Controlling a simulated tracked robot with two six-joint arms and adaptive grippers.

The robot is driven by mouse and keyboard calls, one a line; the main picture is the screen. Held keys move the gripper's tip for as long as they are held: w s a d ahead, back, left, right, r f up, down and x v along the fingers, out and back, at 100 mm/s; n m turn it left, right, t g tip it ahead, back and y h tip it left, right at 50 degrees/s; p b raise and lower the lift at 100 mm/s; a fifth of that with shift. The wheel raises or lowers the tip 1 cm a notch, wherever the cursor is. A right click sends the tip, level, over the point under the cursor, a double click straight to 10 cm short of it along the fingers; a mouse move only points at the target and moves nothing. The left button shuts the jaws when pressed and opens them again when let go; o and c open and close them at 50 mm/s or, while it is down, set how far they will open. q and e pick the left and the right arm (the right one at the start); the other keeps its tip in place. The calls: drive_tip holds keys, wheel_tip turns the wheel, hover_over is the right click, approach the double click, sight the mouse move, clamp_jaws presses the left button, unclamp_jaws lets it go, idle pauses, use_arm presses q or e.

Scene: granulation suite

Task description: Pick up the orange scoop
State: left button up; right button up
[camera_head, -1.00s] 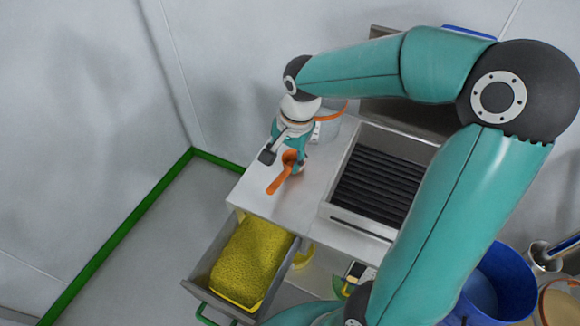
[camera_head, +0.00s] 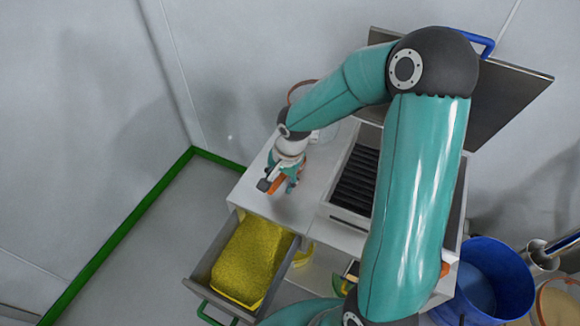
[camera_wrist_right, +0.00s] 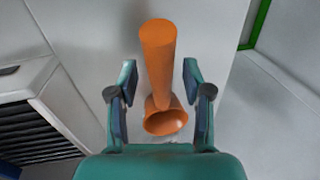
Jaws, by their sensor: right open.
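The orange scoop (camera_wrist_right: 158,62) lies on the light worktop in the right wrist view, its handle pointing away and its round bowl (camera_wrist_right: 165,122) nearer the palm. My right gripper (camera_wrist_right: 159,70) is open, with one finger on each side of the scoop; I cannot tell whether either touches it. In the head view my right gripper (camera_head: 283,184) is low over the worktop's front left part and hides most of the scoop (camera_head: 278,185). My left gripper is not in view.
An open drawer (camera_head: 208,268) with a yellow block (camera_head: 247,262) juts out in front. A framed black ribbed unit (camera_head: 355,180) stands right of the gripper. A blue bin (camera_head: 497,280) stands at the lower right. The worktop's left part (camera_head: 245,197) is clear.

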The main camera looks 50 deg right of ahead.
clamp_jaws()
drive_tip(key=shift+r, duration=0.15)
idle(0.4)
